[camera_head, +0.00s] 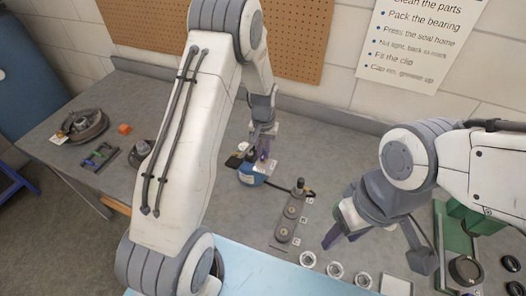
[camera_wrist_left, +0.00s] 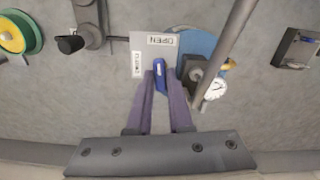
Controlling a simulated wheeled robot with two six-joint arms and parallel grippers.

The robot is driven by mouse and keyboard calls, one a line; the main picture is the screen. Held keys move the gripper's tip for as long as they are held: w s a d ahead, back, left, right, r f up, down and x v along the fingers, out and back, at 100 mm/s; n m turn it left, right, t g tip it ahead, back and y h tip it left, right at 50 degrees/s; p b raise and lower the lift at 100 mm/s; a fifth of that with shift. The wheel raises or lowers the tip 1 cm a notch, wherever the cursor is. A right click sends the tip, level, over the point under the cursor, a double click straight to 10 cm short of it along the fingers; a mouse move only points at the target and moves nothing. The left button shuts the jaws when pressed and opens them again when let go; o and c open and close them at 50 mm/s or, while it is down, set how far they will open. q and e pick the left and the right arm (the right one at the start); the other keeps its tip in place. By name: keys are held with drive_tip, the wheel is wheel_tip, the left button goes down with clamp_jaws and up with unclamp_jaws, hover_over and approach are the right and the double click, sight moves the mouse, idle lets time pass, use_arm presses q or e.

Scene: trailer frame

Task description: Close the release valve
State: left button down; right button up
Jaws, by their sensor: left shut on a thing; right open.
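The release valve shows in the left wrist view as a small blue lever (camera_wrist_left: 159,70) over a pale plate (camera_wrist_left: 142,48). The plate has an OPEN label at its top and another label, apparently CLOSED, at its left. The lever points up the picture, towards the OPEN label. My left gripper (camera_wrist_left: 160,80) has its purple fingers shut on the lever; it also shows in the head view (camera_head: 263,155), above the blue round body (camera_head: 250,178) of the unit. My right gripper (camera_head: 378,250) is open and empty over the bench at the right, well apart from the valve.
A small dial gauge (camera_wrist_left: 215,88) and a grey rod stand close right of the left fingers. A grey linkage plate (camera_head: 289,220) lies right of the valve. Several metal rings (camera_head: 335,269) line the front edge. A green fixture (camera_head: 455,240) stands at right.

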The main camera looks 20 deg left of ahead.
use_arm(q)
drive_tip(key=n+b, duration=0.1)
drive_tip(key=n, duration=0.2)
drive_tip(key=shift+n, duration=0.3)
drive_tip(key=n+b, duration=0.1)
drive_tip(key=n, duration=0.3)
drive_tip(key=shift+n, duration=0.3)
drive_tip(key=n+b, duration=0.1)
drive_tip(key=n, duration=0.3)
drive_tip(key=shift+n, duration=1.8)
drive_tip(key=shift+w, duration=0.1)
drive_tip(key=shift+r, duration=0.1)
drive_tip(key=c, duration=0.8)
unclamp_jaws()
